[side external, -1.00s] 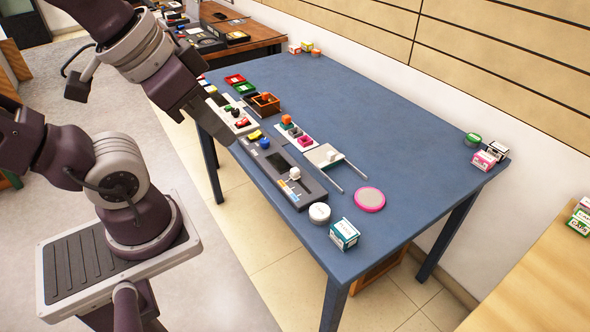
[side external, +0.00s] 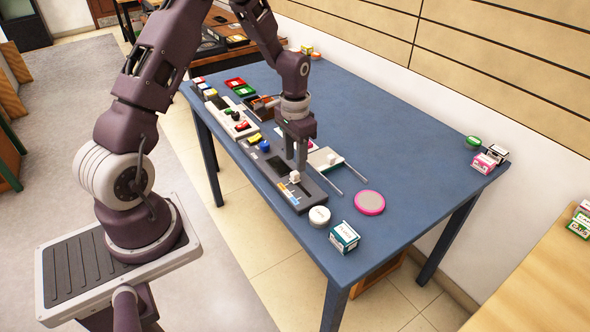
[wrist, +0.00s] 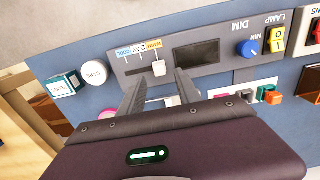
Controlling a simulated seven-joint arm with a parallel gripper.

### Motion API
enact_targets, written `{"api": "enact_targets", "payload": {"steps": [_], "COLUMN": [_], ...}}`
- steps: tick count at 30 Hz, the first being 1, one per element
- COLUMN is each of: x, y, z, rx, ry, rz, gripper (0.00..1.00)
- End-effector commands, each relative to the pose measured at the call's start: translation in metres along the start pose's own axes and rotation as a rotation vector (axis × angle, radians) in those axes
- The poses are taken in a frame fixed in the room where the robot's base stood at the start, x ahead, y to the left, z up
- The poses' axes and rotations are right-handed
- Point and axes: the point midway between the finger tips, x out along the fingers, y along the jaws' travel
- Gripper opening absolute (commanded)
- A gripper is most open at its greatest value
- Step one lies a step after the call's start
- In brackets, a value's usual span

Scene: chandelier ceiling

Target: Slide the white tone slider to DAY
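The white tone slider (wrist: 159,68) is a small white block on a slot in a dark grey panel (side external: 313,196). In the wrist view it stands at the right part of the slot, by the orange label (wrist: 154,45). The DAY label (wrist: 139,49) is to its left, with a blue label (wrist: 125,52) further left. My gripper (wrist: 160,78) is open, pointing down over the panel, one finger on each side of the slider in the wrist view. In the side view the slider (side external: 294,177) shows just below the fingertips; I cannot tell whether they touch it.
A dark screen (wrist: 197,56) and a blue DIM knob (wrist: 249,48) sit right of the slider. A white round tin (side external: 319,215) and a teal box (side external: 344,236) stand near the table's front corner. A pink-rimmed disc (side external: 369,202) lies behind them. The table's far right is mostly clear.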

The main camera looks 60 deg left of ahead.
Motion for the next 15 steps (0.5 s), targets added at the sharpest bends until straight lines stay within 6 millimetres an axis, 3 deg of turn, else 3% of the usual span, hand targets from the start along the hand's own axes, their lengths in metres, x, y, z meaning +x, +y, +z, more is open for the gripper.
{"api": "enact_targets", "payload": {"steps": [6, 15], "x": [0.039, 0.047], "y": [0.001, 0.001], "z": [0.001, 0.001], "rx": [0.002, 0.001], "ry": [-0.003, -0.001], "rz": [0.001, -0.001], "gripper": [0.40, 0.40]}}
